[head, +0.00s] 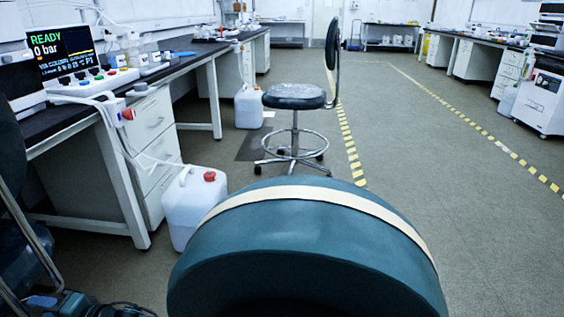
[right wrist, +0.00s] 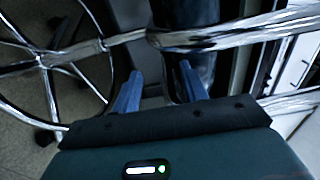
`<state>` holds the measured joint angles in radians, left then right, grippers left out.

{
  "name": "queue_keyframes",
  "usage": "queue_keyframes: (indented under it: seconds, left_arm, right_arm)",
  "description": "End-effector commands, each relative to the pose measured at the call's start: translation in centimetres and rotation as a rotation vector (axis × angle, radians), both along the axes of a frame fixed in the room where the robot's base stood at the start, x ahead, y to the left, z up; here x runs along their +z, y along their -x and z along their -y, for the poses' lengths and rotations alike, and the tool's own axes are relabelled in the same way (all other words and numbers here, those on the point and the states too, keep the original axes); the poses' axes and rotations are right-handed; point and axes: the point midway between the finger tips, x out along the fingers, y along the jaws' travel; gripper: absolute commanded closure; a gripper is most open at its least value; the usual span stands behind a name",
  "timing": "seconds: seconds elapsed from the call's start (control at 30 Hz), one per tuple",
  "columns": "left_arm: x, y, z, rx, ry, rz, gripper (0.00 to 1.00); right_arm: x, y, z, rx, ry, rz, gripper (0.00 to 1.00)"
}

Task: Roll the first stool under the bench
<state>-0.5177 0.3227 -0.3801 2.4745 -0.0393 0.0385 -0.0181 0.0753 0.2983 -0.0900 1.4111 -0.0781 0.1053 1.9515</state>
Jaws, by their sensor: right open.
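A stool (head: 294,97) with a dark round seat, an upright backrest and a chrome foot ring stands on castors in the aisle, right of the bench (head: 84,112). Part of another dark stool with a bent chrome tube (head: 27,236) shows at the left edge. In the right wrist view, my right gripper (right wrist: 160,84) is open, its blue fingers pointing at a dark upright column (right wrist: 183,45) with chrome tubes (right wrist: 235,36) across it. Chrome spokes and castors show at left there. I cannot tell which stool this is, or whether the fingers touch it. My left gripper is out of view.
A white jerrycan (head: 190,212) with a red cap stands beside the near bench leg. Another white can (head: 249,106) stands farther back. Equipment and cables lie on the floor at bottom left. The right aisle floor is clear, with yellow-black tape lines.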

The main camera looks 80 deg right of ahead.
Motion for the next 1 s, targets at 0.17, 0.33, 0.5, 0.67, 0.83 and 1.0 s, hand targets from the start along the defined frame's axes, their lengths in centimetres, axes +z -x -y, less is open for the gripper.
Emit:
queue_keyframes:
  seconds: [0.17,0.33,0.5,0.67,0.83,1.0]
  left_arm:
    - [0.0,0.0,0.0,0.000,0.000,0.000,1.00]
    - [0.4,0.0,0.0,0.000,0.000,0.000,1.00]
    - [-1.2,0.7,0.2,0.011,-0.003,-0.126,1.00]
    - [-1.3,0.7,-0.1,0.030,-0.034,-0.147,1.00]
    - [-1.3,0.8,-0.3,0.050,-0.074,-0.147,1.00]
    - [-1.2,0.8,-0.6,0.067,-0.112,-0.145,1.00]
  right_arm:
    - [0.2,-0.1,0.0,0.000,0.000,0.004,0.56]
    - [0.3,0.2,0.0,0.000,0.000,0.004,0.56]
    - [0.7,2.5,0.2,0.000,-0.001,0.001,0.56]
    - [0.6,4.9,0.4,0.001,0.000,0.002,0.56]
    - [0.6,7.5,0.6,0.000,0.000,0.002,0.56]
    - [0.5,10.0,0.8,0.000,0.000,0.002,0.56]
